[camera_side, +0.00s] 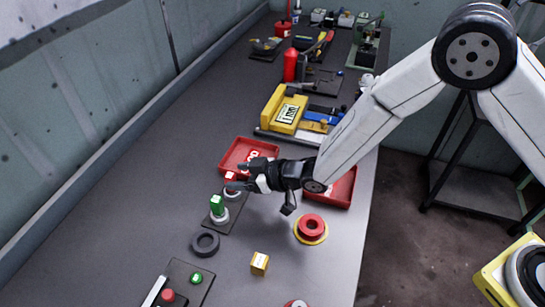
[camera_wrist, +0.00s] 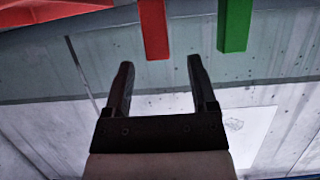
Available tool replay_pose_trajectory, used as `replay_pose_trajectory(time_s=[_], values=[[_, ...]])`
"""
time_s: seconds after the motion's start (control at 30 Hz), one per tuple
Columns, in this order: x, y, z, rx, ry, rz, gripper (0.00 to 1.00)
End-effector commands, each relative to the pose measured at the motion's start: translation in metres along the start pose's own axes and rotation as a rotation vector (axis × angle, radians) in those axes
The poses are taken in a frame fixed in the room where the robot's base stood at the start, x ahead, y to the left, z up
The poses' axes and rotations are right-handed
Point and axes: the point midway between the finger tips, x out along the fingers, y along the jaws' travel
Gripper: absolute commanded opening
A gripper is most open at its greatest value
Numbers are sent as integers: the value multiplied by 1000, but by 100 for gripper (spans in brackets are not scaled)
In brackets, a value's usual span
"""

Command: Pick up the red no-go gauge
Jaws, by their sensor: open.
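The red no-go gauge (camera_side: 230,176) stands upright in a stand on the grey bench, partly hidden by my gripper. In the wrist view, the red gauge (camera_wrist: 153,28) is an upright bar at the top, its lower end just above the gap between my fingertips. The green gauge (camera_side: 217,204) stands in a round white base in front of it; it also shows as a green bar in the wrist view (camera_wrist: 235,25), right of the red one. My gripper (camera_side: 240,177) is level, close to the red gauge, with its fingers apart (camera_wrist: 160,62) and nothing between them.
A red tray (camera_side: 225,163) is behind the gauges; another (camera_side: 345,197) is right of my gripper. A black ring (camera_side: 205,244), a red spool on a yellow ring (camera_side: 311,228), and a yellow block (camera_side: 259,263) lie in front. A yellow device (camera_side: 285,110) stands farther back.

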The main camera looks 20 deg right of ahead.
Motion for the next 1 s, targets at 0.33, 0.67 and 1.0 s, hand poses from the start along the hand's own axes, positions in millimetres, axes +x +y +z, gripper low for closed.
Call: replay_pose_trajectory(time_s=[0.33, 0.67, 1.0], values=[[22, 1, 0, -1, 1, -1, 74], [48, 1, 1, 0, 0, 0, 74], [51, 2, 0, 0, 0, 0, 74]])
